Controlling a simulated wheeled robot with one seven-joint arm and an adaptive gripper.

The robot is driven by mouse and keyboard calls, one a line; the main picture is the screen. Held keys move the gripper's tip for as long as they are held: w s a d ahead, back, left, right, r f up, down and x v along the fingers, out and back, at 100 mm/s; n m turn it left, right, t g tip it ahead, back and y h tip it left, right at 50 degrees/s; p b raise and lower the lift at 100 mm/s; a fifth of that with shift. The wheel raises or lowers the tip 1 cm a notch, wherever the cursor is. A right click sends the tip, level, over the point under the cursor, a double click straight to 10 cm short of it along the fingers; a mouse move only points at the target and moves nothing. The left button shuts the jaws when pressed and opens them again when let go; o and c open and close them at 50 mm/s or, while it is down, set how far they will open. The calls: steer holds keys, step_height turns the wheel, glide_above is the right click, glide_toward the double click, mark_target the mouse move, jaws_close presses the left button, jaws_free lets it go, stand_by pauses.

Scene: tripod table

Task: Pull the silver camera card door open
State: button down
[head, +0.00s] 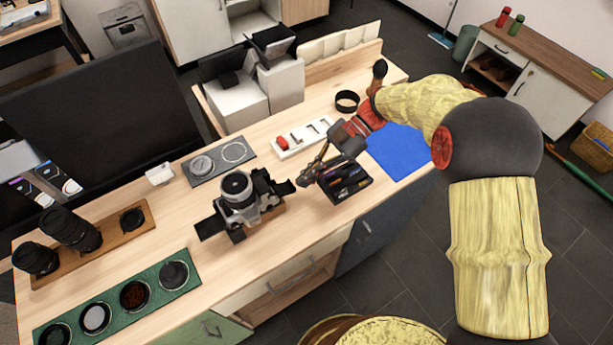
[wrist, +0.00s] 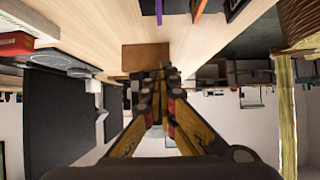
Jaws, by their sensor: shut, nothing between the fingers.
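The silver camera (head: 238,190) has a black lens and stands on a small wooden block (head: 270,215) near the table's front edge. Dark flaps stick out at its lower left and its right side; which one is the card door is too small to tell. My gripper (head: 304,180) is just right of the camera, low over the table, pointing towards it. In the wrist view my gripper (wrist: 158,75) has its fingers together with nothing visible between them. A brown block (wrist: 145,57) shows just beyond the fingertips there. I cannot tell whether the fingers touch the camera.
A black tray of pens (head: 346,183) sits directly under and beside my gripper. A blue mat (head: 399,150) lies to the right. A grey board with discs (head: 222,161), a green lens tray (head: 110,312) and a wooden lens tray (head: 105,240) lie left of the camera.

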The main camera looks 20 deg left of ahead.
steer(key=shift+f, duration=0.2)
steer(key=shift+w+d, duration=0.1)
stand_by(0.6)
steer(key=shift+w+d+r+b, duration=0.15)
steer(key=shift+w+d+b, duration=0.15)
steer(key=shift+w+d, duration=0.15)
steer(key=v, duration=1.1)
steer(key=s+d+r+m+t+h, duration=0.1)
steer(key=s+d+r+m+t, duration=0.2)
steer(key=d+r+m, duration=0.35)
steer(key=s+d+r+m+t+h, duration=0.2)
steer(key=s+d+m+t, duration=0.3)
steer(key=s+d+m, duration=0.4)
steer(key=s+d+r+m+t+h+p, duration=0.1)
steer(key=s+d+r+m+t+h, duration=0.1)
steer(key=s+d+m+t+h, duration=0.2)
steer(key=s+d+m+t, duration=0.2)
steer(key=s+d+m, duration=0.2)
steer(key=d+m, duration=0.2)
steer(key=shift+s+r+m, duration=0.4)
steer(key=shift+m, duration=0.75)
